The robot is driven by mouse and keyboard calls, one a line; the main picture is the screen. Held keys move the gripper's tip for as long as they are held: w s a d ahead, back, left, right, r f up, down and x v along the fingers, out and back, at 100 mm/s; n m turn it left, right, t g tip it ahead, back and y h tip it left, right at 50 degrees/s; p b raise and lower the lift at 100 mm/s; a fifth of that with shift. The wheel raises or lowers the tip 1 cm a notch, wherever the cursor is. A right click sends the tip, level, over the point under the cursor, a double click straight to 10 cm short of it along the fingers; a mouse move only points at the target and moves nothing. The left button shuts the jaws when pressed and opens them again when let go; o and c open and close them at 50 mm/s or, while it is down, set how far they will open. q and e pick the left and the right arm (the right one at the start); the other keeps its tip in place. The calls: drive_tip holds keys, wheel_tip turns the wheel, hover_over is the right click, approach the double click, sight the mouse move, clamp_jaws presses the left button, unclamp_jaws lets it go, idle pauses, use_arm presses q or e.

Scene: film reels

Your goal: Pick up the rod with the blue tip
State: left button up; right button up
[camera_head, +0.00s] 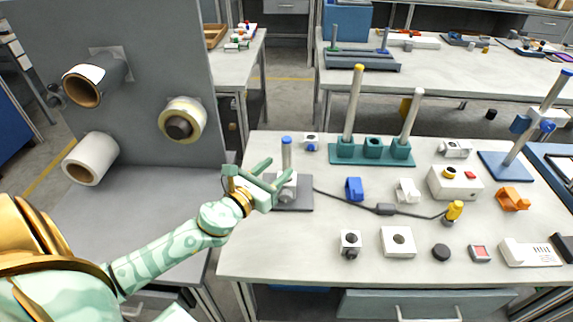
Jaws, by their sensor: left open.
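A light grey rod with a blue tip (286,143) stands upright on a dark grey base plate (300,200) at the left part of the white table. My left gripper (279,168) is open, with its fingers beside the lower part of the rod. One finger overlaps the rod's lower end in the picture. I cannot tell whether the rod is between the fingers or whether they touch it. My right gripper is not in view.
A teal holder (372,149) with a yellow-tipped rod and another rod stands behind to the right. A blue clip (354,188), a dark cable (385,209) and several small parts lie right of the rod. A grey panel (140,30) with rolls stands at left.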

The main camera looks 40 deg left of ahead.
sight(284, 162)
use_arm(q)
drive_tip(key=w, duration=0.5)
drive_tip(key=shift+w+f, duration=0.15)
drive_tip(key=shift+w, duration=0.15)
drive_tip(key=shift+s, duration=0.1)
clamp_jaws()
